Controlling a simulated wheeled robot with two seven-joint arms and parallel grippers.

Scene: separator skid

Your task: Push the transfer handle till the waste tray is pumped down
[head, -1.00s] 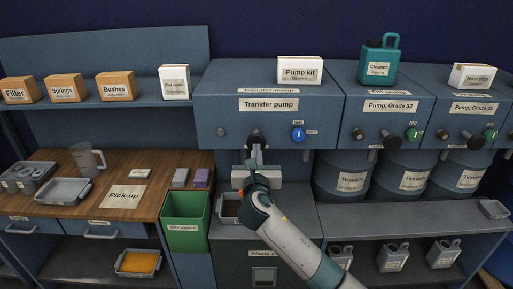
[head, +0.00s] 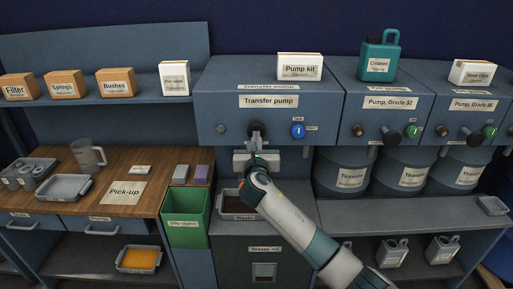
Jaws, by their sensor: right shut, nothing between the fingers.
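The transfer pump (head: 215,108) is a blue-grey box with a black round handle (head: 256,130) on its front. My right gripper (head: 257,144) is shut and empty, its tips at the lower edge of this handle; I cannot tell whether they touch. The waste tray (head: 228,211) sits below on the ledge, with dark contents showing inside. My right forearm hides its right part. My left gripper is not in view.
A blue knob (head: 298,131) is right of the handle. A green bin (head: 186,230) stands left of the tray, beside the wooden bench (head: 150,190). Drums (head: 342,172) stand to the right. A waste oil cabinet (head: 230,262) with a small window is below.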

